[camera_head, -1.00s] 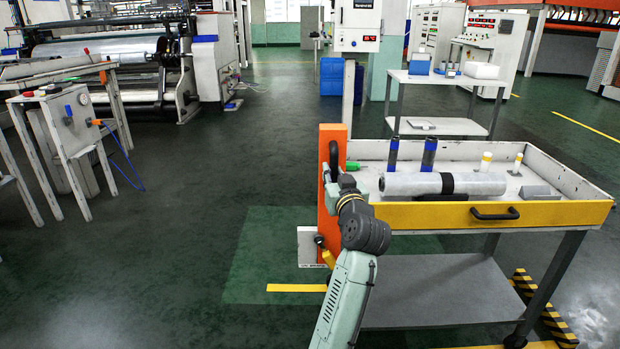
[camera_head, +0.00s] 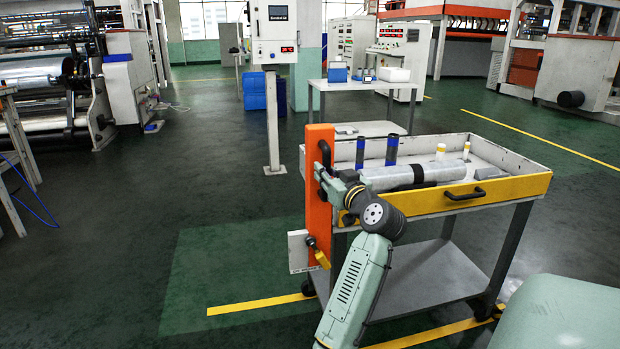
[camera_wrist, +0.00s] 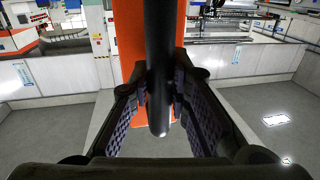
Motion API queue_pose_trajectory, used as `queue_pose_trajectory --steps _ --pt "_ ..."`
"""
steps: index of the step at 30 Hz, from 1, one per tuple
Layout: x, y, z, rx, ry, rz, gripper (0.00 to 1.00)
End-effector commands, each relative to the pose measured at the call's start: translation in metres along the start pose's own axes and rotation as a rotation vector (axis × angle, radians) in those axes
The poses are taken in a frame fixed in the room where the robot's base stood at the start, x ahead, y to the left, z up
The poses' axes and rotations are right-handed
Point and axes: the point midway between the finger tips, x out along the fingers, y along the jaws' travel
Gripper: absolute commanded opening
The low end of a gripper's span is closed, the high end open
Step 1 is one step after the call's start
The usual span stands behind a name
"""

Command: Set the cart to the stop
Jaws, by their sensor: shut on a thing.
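The cart has a white tray top with a yellow front (camera_head: 470,194) and a grey lower shelf. An orange upright panel (camera_head: 319,220) with a black handle stands at its left end. My gripper (camera_head: 325,172) is at that handle. In the wrist view my gripper (camera_wrist: 160,108) has its pads on both sides of the black handle bar (camera_wrist: 160,60) and is shut on it. No stop shows clearly; the floor beyond the cart's right front wheel is partly hidden.
A post with a control box (camera_head: 270,35) stands behind the cart's left end. A table (camera_head: 350,86) stands behind. The floor on the left is open.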

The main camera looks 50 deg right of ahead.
Motion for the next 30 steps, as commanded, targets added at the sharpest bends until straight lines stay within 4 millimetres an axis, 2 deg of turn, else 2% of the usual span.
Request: queue_pose_trajectory --steps 9,21,22,30 --pt "-0.002 0.014 0.000 -0.001 -0.001 -0.007 0.00" --pt "-0.002 0.015 -0.001 -0.001 0.000 -0.006 0.00" --pt "-0.002 0.015 -0.001 -0.001 0.000 -0.006 0.18" --pt "-0.002 0.015 0.000 -0.001 -0.001 -0.007 0.36"
